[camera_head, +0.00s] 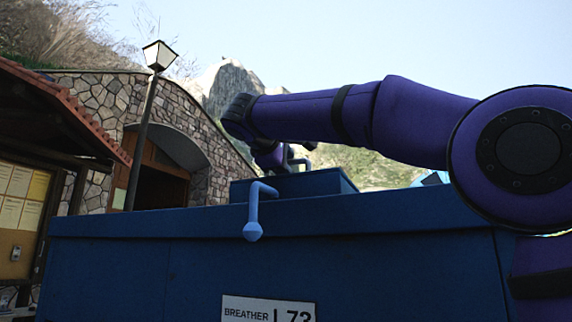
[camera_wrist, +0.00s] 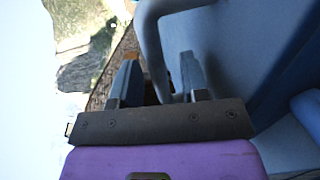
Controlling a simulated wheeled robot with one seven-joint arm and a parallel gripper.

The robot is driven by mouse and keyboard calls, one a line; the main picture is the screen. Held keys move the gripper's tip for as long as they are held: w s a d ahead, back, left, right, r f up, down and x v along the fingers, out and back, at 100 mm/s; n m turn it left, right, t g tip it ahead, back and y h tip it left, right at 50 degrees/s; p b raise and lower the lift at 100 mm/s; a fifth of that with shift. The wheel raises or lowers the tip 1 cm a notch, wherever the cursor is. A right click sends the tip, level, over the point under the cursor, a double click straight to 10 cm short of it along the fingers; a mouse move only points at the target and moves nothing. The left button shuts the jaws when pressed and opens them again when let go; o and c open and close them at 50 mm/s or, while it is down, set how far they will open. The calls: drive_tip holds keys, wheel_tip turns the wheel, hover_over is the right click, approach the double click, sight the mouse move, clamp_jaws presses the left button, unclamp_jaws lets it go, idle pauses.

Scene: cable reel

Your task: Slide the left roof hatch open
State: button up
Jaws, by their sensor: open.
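A large blue cabinet (camera_head: 130,260) fills the lower head view. A raised blue box-like part (camera_head: 325,182), possibly the hatch, sits on its roof; I cannot tell for sure. A grey bent handle (camera_head: 298,161) shows above it, partly hidden by my arm. My gripper (camera_head: 280,160) is at this handle, its fingers hardly visible there. In the wrist view my gripper (camera_wrist: 159,62) is open, and a curved blue-grey bar handle (camera_wrist: 152,40) runs between its two fingers in the picture. I cannot tell whether either finger touches it. A blue panel (camera_wrist: 240,50) lies to the right.
A light blue bent handle with a knob (camera_head: 254,215) hangs at the cabinet's front top edge. A label plate (camera_head: 268,309) reads "BREATHER L73". A lamp post (camera_head: 143,130), stone building (camera_head: 100,95) and notice board (camera_head: 20,215) stand at left. Open air lies above the roof.

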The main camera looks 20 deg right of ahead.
drive_tip(key=shift+w+d, duration=0.3)
clamp_jaws()
